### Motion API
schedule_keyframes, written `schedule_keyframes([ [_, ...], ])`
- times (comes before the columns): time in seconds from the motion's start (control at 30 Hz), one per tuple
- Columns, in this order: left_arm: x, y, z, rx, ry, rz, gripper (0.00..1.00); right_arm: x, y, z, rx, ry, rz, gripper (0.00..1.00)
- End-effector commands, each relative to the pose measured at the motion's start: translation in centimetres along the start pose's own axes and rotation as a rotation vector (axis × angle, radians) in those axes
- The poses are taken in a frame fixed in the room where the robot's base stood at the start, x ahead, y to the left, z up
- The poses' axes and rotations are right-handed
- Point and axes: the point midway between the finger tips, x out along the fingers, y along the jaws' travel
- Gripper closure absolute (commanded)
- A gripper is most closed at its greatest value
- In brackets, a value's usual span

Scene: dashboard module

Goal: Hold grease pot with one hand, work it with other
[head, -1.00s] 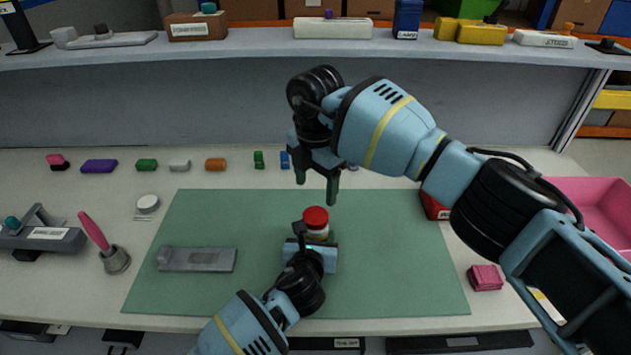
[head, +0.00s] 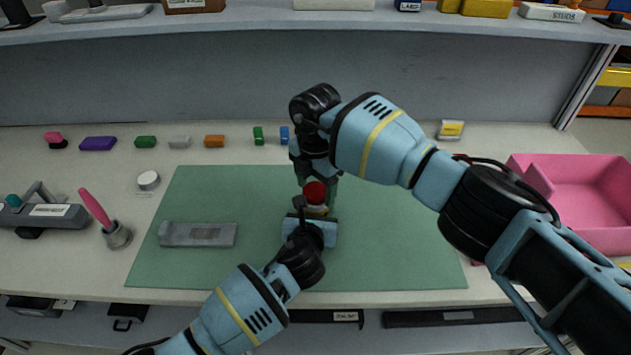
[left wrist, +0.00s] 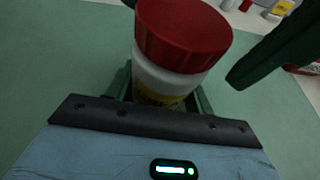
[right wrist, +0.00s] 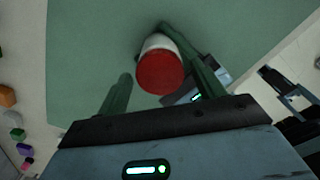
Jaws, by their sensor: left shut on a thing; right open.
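The grease pot (head: 315,198) is a small white pot with a red lid and a yellow label, upright over the green mat (head: 400,240). In the left wrist view the pot (left wrist: 170,70) stands between my left fingers, and my left gripper (left wrist: 165,90) is shut on its body. My right gripper (head: 318,180) is above and behind the pot, pointing down. In the right wrist view the red lid (right wrist: 159,72) lies between the open fingers of my right gripper (right wrist: 160,85), nearer the right finger. Whether that finger touches it I cannot tell.
A grey metal block (head: 197,234) lies on the mat's left part. A pink-handled brush in a metal cup (head: 117,236) stands left of the mat. Several coloured blocks line the back. A pink bin (head: 585,195) is at right. A shelf (head: 250,28) spans above.

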Motion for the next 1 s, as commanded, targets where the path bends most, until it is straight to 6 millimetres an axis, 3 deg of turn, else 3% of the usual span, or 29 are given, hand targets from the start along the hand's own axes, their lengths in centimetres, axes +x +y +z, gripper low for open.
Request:
schedule_keyframes([
  [0.07,0.01,0.01,-0.09,0.0,0.002,0.0,1.0,0.01,0.0,-0.01,0.0,0.0,0.0,0.32],
  [0.4,0.01,0.01,-0.1,0.0,0.002,0.0,1.0,-0.02,0.0,0.0,0.0,0.0,0.0,0.76],
  [0.67,0.01,0.02,-0.1,0.0,0.002,0.0,1.0,-0.07,-0.01,0.06,-0.125,-0.002,-0.001,0.77],
  [1.0,0.01,0.01,-0.1,0.0,0.002,0.0,1.0,-0.14,0.02,0.08,-0.693,-0.003,-0.001,0.77],
])
